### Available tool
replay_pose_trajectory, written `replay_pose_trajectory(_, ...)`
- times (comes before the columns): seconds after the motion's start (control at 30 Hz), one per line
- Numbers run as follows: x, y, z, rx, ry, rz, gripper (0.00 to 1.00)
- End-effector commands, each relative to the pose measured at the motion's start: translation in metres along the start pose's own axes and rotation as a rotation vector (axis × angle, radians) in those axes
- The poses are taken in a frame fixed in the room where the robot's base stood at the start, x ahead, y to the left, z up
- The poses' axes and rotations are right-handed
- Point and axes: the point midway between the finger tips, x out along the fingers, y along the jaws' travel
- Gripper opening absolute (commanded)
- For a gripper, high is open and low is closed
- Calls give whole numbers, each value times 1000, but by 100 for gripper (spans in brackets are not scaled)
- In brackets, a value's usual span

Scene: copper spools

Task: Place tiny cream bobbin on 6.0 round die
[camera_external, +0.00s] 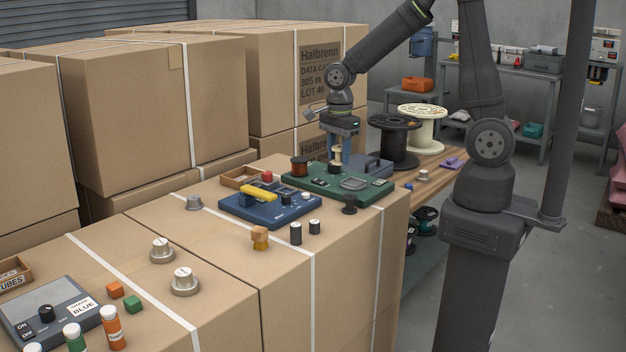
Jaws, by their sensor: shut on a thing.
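My gripper (341,151), with blue fingers, points down over the back of the green board (321,188). It is shut on the tiny cream bobbin (337,156), which looks upright between the fingers. The bobbin is just above or touching a small dark part on the green board; I cannot tell which. The 6.0 round die cannot be singled out at this size, and no die label is readable.
A copper spool (299,166) stands left of my gripper on the green board. A blue board (262,211) with a yellow bar (258,192) lies in front. A grey-blue case (374,166) is close on the right. Large black (394,142) and cream (422,127) spools stand behind.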

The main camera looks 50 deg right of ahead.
Motion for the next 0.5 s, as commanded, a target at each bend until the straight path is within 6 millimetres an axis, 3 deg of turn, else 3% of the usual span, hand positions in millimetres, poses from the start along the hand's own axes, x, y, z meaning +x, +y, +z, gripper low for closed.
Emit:
replay_pose_trajectory(0.2, -12, -72, 47, -2, -1, -1, 15)
replay_pose_trajectory(0.5, -21, -158, 107, -1, -1, 0, 15)
